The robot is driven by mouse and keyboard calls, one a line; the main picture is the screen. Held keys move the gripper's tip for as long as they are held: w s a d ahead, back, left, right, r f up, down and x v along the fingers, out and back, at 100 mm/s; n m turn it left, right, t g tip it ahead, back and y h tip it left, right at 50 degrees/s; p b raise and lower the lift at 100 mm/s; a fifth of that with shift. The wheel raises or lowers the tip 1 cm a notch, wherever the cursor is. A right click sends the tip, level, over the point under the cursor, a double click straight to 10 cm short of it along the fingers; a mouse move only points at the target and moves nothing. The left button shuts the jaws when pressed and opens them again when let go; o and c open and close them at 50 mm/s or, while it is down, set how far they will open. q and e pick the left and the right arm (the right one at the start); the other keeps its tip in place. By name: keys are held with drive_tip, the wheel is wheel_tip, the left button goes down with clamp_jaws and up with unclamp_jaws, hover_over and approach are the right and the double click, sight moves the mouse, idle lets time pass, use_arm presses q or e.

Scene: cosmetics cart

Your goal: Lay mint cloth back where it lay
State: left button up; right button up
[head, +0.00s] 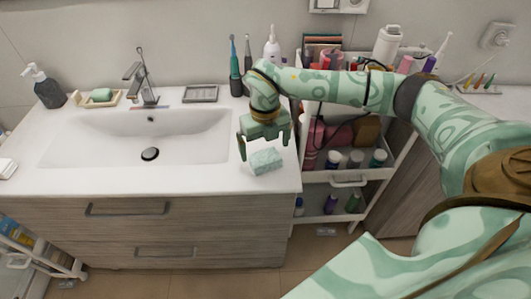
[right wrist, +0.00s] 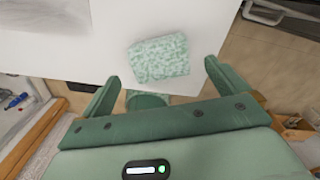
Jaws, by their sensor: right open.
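The mint cloth (head: 266,161) is a small folded, textured pad. It lies on the white counter (head: 215,178) near its front right corner, right of the sink. In the right wrist view the cloth (right wrist: 159,58) lies flat on the white surface, ahead of the fingers. My right gripper (head: 264,146) is open and empty just behind and above the cloth. In the right wrist view its two fingers (right wrist: 165,88) are spread wide, with a clear gap between them and the cloth. My left gripper is not in view.
The sink basin (head: 148,137) is left of the cloth. A dark tray (head: 201,94) and a toothbrush holder (head: 235,82) stand behind. A white cart (head: 349,176) with bottles is close on the right. The counter's front edge is near the cloth.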

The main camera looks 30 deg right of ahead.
sight(265, 157)
wheel_tip(265, 157, up, 7)
drive_tip(key=shift+r+p, duration=0.2)
drive_tip(key=shift+p, duration=0.25)
